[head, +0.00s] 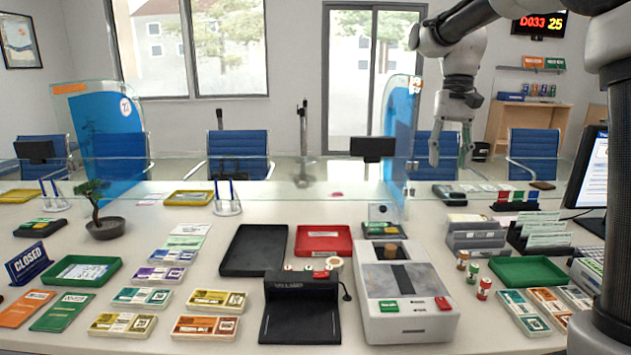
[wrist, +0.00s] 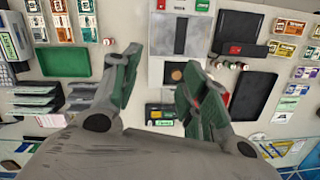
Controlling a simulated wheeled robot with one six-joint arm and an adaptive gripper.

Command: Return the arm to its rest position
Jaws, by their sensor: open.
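My arm (head: 465,50) reaches in from the upper right of the head view, and my gripper (head: 450,155) hangs from it, pointing down. The gripper is high above the far right part of the counter, near the glass screen. In the wrist view my gripper (wrist: 160,85) shows two green-padded fingers spread apart with nothing between them. The counter lies well below the fingers, and they touch nothing there.
A grey machine (head: 410,290) with a brown round piece stands under and in front of my gripper. A blue-and-glass divider (head: 400,120) stands left of it. A monitor (head: 590,175), green tray (head: 528,271) and file holders (head: 475,235) are at right.

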